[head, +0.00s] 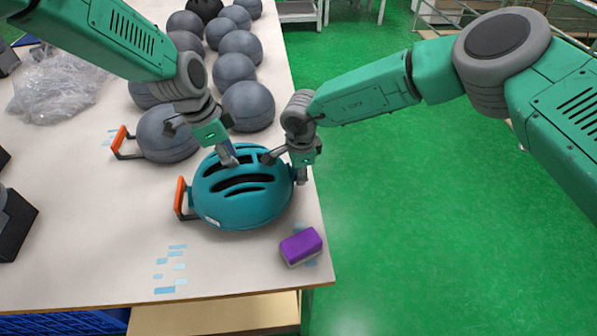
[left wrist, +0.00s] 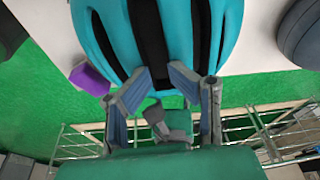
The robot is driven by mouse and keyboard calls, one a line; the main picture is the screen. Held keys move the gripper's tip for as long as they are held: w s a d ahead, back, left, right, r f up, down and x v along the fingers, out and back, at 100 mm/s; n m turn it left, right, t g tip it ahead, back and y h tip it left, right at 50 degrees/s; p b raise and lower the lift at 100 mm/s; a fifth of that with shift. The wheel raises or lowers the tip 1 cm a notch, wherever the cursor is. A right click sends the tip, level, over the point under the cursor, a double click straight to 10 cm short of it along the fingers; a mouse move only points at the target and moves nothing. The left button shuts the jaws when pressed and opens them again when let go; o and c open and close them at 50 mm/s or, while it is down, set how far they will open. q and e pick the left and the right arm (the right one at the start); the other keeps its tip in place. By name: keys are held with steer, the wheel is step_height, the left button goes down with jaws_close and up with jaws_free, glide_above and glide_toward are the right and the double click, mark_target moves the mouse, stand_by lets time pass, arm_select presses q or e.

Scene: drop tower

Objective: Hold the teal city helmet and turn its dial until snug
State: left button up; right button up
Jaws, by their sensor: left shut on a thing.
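The teal helmet (head: 243,205) sits near the front right of the table, its dark vents facing up. It also fills the top of the left wrist view (left wrist: 185,30). My left gripper (head: 231,160) comes down on the helmet's back top edge and is shut on the shell, its fingertips at a rib between vents in the left wrist view (left wrist: 158,78). My right gripper (head: 285,168) is at the helmet's back right edge, its fingers spread, one over the shell and one outside it. I cannot see the dial.
An orange-handled bracket (head: 181,196) stands at the helmet's left side. A purple block (head: 301,244) lies in front right, near the table edge. Several grey balls (head: 248,106) stand behind. Clear plastic wrap (head: 58,88) lies back left. The table's front left (head: 85,250) is bare.

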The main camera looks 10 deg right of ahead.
jaws_close()
steer(key=shift+w, duration=0.15)
steer(key=shift+w+a+g+h, duration=0.1)
steer(key=shift+g+h, duration=0.05)
steer(key=shift+g, duration=0.75)
steer(key=shift+w+g+h, duration=0.1)
steer(key=shift+g+h, duration=0.05)
steer(key=shift+g, duration=0.75)
steer(key=shift+s+g, duration=0.15)
steer(key=shift+g, duration=0.35)
steer(key=o, duration=0.8)
jaws_free()
